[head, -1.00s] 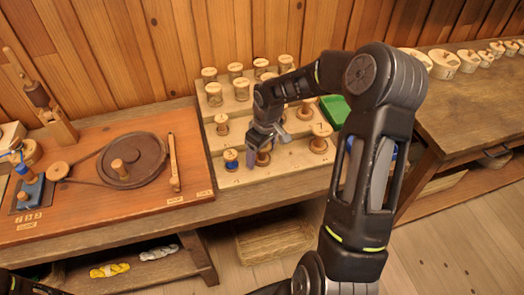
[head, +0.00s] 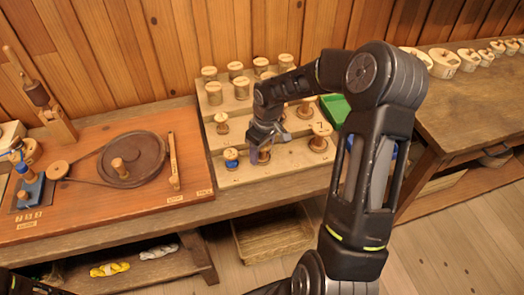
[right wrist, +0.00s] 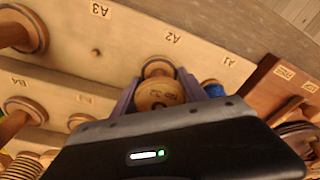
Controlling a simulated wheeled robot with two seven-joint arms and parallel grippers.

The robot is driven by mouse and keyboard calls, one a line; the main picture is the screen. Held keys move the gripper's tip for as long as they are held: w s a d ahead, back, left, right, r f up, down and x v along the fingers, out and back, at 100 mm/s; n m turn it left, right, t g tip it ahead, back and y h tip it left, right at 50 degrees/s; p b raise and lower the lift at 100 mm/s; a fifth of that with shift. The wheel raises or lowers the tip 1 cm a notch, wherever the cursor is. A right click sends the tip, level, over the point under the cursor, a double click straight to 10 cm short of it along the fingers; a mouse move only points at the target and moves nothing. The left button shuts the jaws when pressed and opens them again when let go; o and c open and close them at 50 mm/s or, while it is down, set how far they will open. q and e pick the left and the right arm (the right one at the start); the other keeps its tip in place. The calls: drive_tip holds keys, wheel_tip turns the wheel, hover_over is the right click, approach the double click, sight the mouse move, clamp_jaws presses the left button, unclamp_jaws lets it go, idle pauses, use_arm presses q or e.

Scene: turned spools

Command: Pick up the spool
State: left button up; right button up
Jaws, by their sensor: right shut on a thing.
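A wooden spool with a round, marked top (right wrist: 160,97) stands between the two purple fingers of my right gripper in the right wrist view, beside the label A2. My right gripper (head: 258,153) is shut on this spool at the lowest step of the stepped wooden rack (head: 290,172). In the head view the spool is partly hidden by the gripper. Its lower flange shows close to the board; I cannot tell whether it touches. My left gripper is not in view.
A blue-wound spool (head: 231,158) stands close on the left, and a bare spool (head: 319,137) stands to the right. More spools and lidded jars (head: 237,87) fill the upper steps. A green tray (head: 335,108) lies behind my arm. A winding board (head: 100,200) is at left.

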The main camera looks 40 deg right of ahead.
drive_tip(key=c, duration=0.5)
drive_tip(key=shift+r, duration=0.1)
drive_tip(key=shift+c, duration=0.2)
wheel_tip(320, 180, up, 10)
drive_tip(key=shift+f+b, duration=0.1)
drive_tip(key=shift+b, duration=0.5)
drive_tip(key=w+a+f+m, duration=0.1)
drive_tip(key=w+a, duration=0.1)
drive_tip(key=a, duration=0.6)
drive_tip(key=w+a+m, duration=0.1)
drive_tip(key=a, duration=0.8)
drive_tip(key=shift+w+f+m, duration=0.35)
drive_tip(key=shift+f+m, duration=0.05)
